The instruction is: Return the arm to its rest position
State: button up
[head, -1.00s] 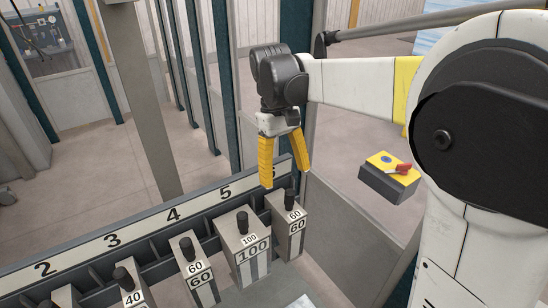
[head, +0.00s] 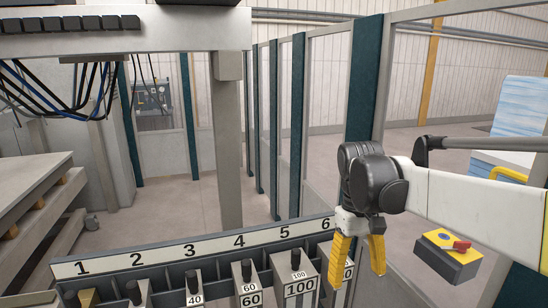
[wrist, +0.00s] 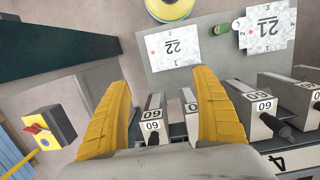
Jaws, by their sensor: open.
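My gripper (head: 358,270) has yellow fingers, spread apart with nothing between them. In the head view it hangs pointing down in front of slot 6 at the right end of the numbered rack (head: 160,253). Its fingers partly hide the tool block in that slot. The wrist view shows the two fingers (wrist: 163,85) apart, with a grey block marked 60 (wrist: 152,126) seen beyond the gap. My white arm reaches in from the right edge of the head view.
Several grey blocks with black knobs, one marked 100 (head: 299,288), stand in the rack. A yellow-topped control box (head: 447,256) is right of my gripper. Fence posts (head: 364,80) rise behind it. The wrist view shows sheets marked 22 (wrist: 174,48) and 21 (wrist: 266,24).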

jog(key=s+f+m+t+b, duration=0.1)
jog(key=s+f+t+b, duration=0.3)
jog(key=f, duration=0.6)
jog(key=s+d+f+m+t+b, duration=0.1)
jog(key=s+f+t+b, duration=0.3)
jog(key=s+f+b, duration=0.4)
jog(key=f+m+b, duration=0.1)
jog(key=b, duration=0.2)
jog(key=shift+f+t+y, duration=0.3)
jog(key=shift+f, duration=0.1)
jog(key=shift+d, duration=0.1)
